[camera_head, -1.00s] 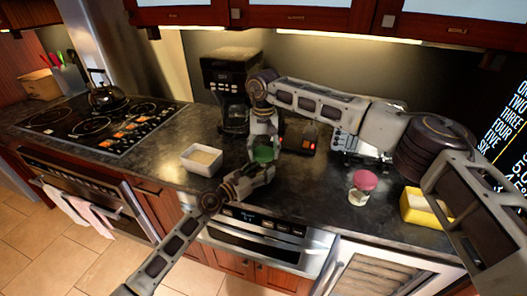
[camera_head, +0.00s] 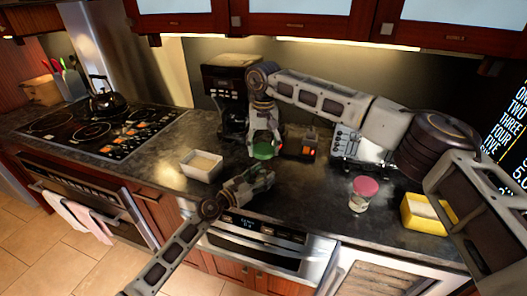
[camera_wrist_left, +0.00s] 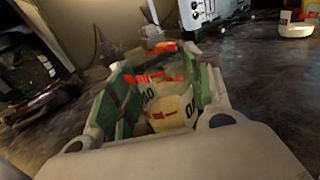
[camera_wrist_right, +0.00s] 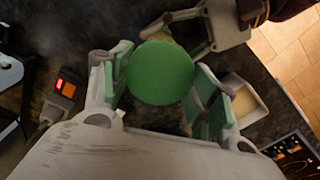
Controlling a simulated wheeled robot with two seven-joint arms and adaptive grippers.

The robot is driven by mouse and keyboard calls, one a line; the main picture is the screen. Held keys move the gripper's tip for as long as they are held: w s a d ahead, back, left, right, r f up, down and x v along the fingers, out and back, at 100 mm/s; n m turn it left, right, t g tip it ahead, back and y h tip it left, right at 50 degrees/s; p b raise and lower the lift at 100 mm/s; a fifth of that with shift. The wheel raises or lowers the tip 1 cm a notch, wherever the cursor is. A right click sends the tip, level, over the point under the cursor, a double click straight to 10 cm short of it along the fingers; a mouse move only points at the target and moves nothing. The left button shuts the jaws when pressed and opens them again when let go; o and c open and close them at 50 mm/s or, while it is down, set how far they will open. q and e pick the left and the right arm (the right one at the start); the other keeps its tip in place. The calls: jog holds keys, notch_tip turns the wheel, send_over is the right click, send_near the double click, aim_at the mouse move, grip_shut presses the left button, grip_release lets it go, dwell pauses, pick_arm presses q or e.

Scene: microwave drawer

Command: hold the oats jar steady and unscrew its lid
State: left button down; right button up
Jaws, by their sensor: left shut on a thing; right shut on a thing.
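The oats jar (camera_wrist_left: 170,105) shows in the left wrist view as a clear body with red and black print and pale contents. My left gripper (camera_head: 262,180) is shut around it, with a green-padded finger on each side. No lid shows on the jar in that view. The round green lid (camera_wrist_right: 160,72) is between the fingers of my right gripper (camera_wrist_right: 160,80), which is shut on it. In the head view the lid (camera_head: 264,150) is above and behind my left gripper, with a gap between them. The jar is mostly hidden there by the left fingers.
A white tray (camera_head: 188,172) stands to the left on the dark counter. A coffee maker (camera_head: 226,85) is behind. A pink-lidded jar (camera_head: 361,194) and a yellow box (camera_head: 424,216) stand to the right. The counter between is mostly clear.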

pick_arm(q)
jog(key=c, duration=0.6)
grip_release()
jog(key=shift+o, duration=0.2)
jog(key=shift+v, duration=6)
